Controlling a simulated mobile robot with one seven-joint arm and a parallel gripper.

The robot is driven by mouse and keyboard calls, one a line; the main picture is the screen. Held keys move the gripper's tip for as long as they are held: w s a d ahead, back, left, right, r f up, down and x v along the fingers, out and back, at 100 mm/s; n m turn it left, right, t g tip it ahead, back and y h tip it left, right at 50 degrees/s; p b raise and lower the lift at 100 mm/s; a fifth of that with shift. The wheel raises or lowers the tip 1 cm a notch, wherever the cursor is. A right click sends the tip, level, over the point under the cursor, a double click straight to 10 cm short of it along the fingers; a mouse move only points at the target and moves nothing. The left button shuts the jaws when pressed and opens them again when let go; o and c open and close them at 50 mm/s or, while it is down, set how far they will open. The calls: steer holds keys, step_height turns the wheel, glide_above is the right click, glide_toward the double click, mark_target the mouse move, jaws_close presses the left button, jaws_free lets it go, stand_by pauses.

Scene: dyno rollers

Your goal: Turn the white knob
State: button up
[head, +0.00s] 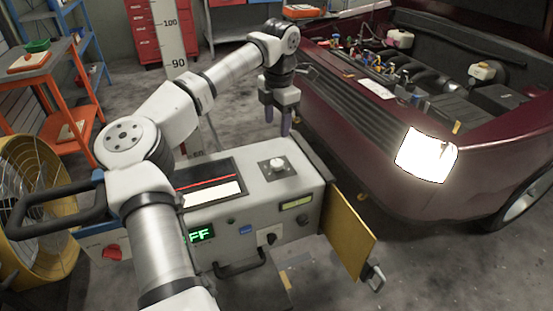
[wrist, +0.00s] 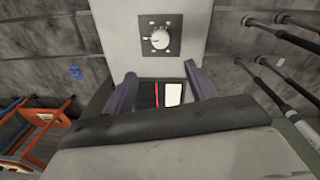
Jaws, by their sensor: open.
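The white knob (head: 277,163) stands on a dark square plate on top of the grey machine (head: 252,190), near its right end. It also shows in the wrist view, where the white knob (wrist: 160,39) has a ring of marks around it. My gripper (head: 277,120) hangs above and behind the knob in the head view, with its fingers pointing down. In the wrist view my gripper (wrist: 160,72) has its two purple fingers apart with nothing between them. The knob lies beyond the fingertips, apart from them.
A black slot with a red line and white panel (head: 210,185) lies left of the knob. A yellow flap (head: 348,232) sticks out at the machine's right. A dark red car (head: 400,165) with its bonnet open stands close on the right. A yellow fan (head: 35,205) stands at left.

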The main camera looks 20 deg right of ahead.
mark_target(276, 162)
steer(key=f+p, duration=0.2)
steer(key=f, duration=1.1)
steer(key=shift+w+f, duration=0.2)
steer(key=shift+c, duration=0.4)
steer(key=c, duration=0.9)
steer(key=shift+m, duration=0.4)
steer(key=m+b, duration=0.1)
steer(key=m, duration=0.3)
steer(key=shift+m+b, duration=0.3)
steer(key=shift+b, duration=0.05)
steer(key=m+b, duration=0.1)
steer(key=m, duration=0.5)
steer(key=shift+w+h, duration=0.1)
steer(key=shift+h, duration=0.2)
steer(key=shift+m, duration=0.4)
